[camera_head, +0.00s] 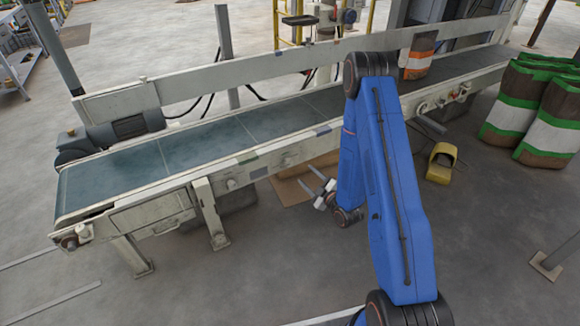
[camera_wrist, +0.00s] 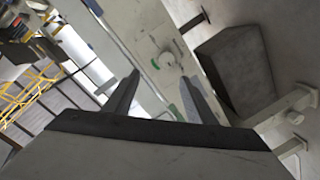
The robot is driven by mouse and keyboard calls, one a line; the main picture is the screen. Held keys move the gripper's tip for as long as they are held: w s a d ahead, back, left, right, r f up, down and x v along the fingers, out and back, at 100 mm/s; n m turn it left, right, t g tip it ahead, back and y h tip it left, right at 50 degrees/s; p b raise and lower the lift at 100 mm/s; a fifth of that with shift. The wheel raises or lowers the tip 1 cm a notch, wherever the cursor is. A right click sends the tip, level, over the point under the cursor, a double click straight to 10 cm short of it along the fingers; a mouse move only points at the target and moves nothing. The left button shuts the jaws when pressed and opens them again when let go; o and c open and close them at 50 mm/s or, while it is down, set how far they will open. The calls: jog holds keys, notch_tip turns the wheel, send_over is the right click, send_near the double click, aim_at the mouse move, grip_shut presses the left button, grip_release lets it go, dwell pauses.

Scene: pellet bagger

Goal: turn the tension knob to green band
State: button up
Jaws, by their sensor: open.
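A pale round knob (camera_wrist: 168,60) shows on the conveyor's side in the wrist view, ahead of and between my fingertips. The knob's pointer is too small to read. My gripper (camera_wrist: 159,76) is open and empty, apart from the knob. In the head view my gripper (camera_head: 311,180) is in front of the conveyor's near side, beside my blue arm.
The conveyor (camera_head: 110,178) runs across the view, with an orange-and-white bag (camera_head: 420,55) on its far part. Striped bags (camera_head: 545,105) stand at the right. A yellow guarded pedal (camera_head: 441,163) sits on the floor. Floor at front left is mostly clear.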

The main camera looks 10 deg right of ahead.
aim_at(290, 164)
jog(key=s+f+t, duration=0.1)
jog(key=s+f, duration=0.2)
jog(key=x, duration=1.7)
jog(key=shift+a+r, duration=0.1)
jog(key=shift+a, duration=0.05)
jog(key=c, duration=1)
